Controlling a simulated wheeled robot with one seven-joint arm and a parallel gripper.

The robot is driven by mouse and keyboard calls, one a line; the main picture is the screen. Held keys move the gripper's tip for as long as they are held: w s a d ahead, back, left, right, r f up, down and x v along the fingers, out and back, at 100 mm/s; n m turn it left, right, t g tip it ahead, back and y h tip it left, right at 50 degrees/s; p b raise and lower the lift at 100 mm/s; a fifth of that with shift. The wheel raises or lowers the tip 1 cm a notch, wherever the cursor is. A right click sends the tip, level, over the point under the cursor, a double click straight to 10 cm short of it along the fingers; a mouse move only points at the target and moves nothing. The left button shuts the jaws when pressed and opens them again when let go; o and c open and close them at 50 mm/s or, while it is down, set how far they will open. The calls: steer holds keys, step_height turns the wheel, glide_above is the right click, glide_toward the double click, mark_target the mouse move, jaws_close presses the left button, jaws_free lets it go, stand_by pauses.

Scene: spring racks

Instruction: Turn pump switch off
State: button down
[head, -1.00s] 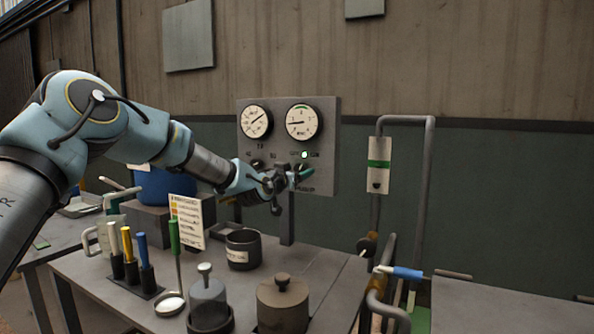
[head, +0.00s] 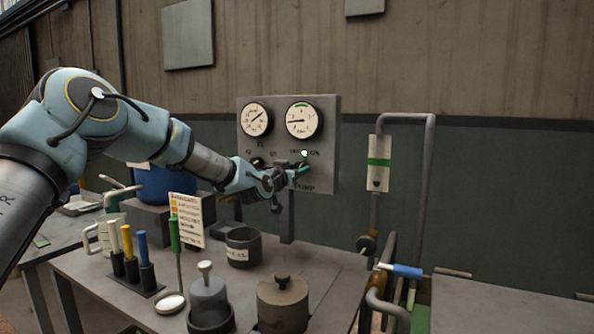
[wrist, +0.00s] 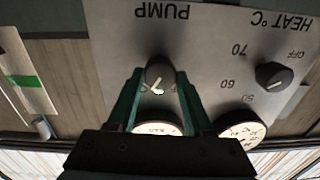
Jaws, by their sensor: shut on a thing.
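The pump switch (wrist: 160,74) is a dark round knob with a pale pointer mark, under the upside-down word PUMP in the wrist view. My gripper (wrist: 158,80) has its two green fingers on either side of this knob and is shut on it. In the head view my gripper (head: 302,171) is at the lower right of the grey control panel (head: 328,180) and hides the knob. A small pale lamp (head: 304,153) is lit just above it. The exact knob setting is hard to read.
A heat knob (wrist: 273,75) sits beside the pump switch, with two gauges (head: 255,120) (head: 302,120) above. Below the arm, the bench holds a dark pot (head: 243,247), a lidded pot (head: 283,303) and coloured-handled tools (head: 142,247). Pipes stand right of the panel.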

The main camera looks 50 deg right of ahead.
steer(key=shift+f+b, duration=0.1)
steer(key=shift+b, duration=0.2)
steer(key=shift+n+b, duration=5.85)
steer(key=shift+n, duration=0.05)
steer(key=shift+c, duration=1.5)
jaws_free()
